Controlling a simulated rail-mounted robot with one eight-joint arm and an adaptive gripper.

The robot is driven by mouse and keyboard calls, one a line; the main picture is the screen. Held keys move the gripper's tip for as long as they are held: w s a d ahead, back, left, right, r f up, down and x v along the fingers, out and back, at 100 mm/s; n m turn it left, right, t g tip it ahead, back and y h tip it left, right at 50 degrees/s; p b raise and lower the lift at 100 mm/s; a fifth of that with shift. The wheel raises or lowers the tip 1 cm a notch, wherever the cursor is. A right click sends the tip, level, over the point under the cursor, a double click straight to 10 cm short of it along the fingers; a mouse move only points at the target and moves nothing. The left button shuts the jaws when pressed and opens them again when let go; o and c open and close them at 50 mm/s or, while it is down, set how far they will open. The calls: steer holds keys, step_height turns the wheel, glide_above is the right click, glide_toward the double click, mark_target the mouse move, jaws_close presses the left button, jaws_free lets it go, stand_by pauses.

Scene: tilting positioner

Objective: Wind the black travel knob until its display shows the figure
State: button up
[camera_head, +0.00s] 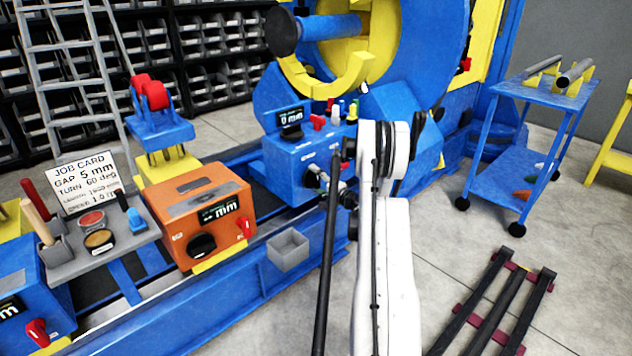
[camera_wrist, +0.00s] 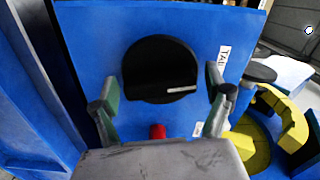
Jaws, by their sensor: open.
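In the wrist view a round black knob (camera_wrist: 160,70) with a pale pointer line sits on a blue panel. My gripper (camera_wrist: 162,95) is open, with one finger on each side of the knob's lower part; I cannot tell whether they touch it. In the head view my gripper (camera_head: 335,188) is at the front of the blue control box (camera_head: 290,160), and the knob there is largely hidden. A display (camera_head: 290,116) on top of that box reads "0 mm". The job card (camera_head: 87,182) reads "GAP 5 mm" and "TURN 60 deg", with smaller lines hard to read.
An orange box (camera_head: 190,205) has its own black knob (camera_head: 202,245), mm display (camera_head: 218,211) and red lever. A small red part (camera_wrist: 157,131) sits below the knob, and a partly hidden "TAI" label (camera_wrist: 224,53) is at right. A blue cart (camera_head: 540,95) stands right.

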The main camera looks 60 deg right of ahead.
steer(key=c, duration=0.9)
steer(key=shift+m, duration=1.5)
steer(key=shift+a, duration=0.1)
steer(key=o, duration=0.9)
steer(key=v, duration=1.2)
